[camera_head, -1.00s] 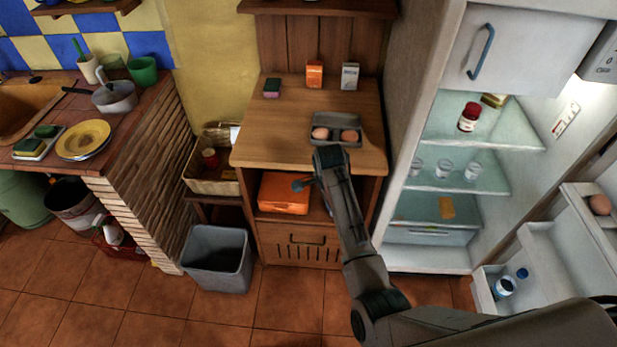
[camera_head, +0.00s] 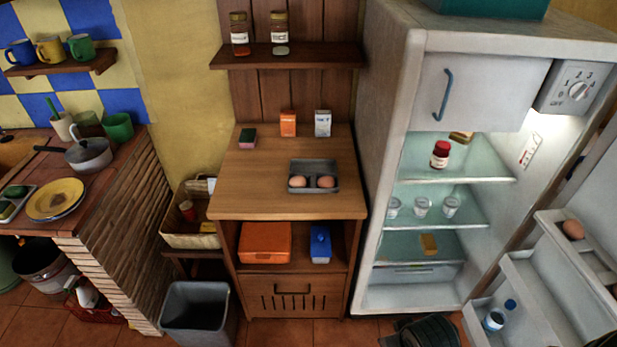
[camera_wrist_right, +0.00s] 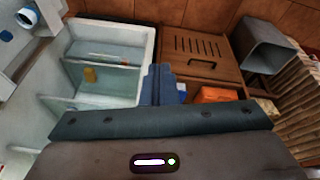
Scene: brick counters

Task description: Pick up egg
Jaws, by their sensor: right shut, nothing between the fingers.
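Two brown eggs, a left one (camera_head: 297,182) and a right one (camera_head: 326,182), sit side by side in a grey tray (camera_head: 316,166) on the wooden cabinet top. Another egg (camera_head: 573,229) rests on a shelf of the open fridge door. My right gripper (camera_wrist_right: 158,84) is shut and empty in the right wrist view, pointing toward the lower cabinet and fridge, away from the tray. Only a dark part of my arm shows at the bottom of the head view. My left gripper is in no view.
The open fridge (camera_head: 385,100) stands right. A grey bin (camera_head: 193,312) stands at lower left.

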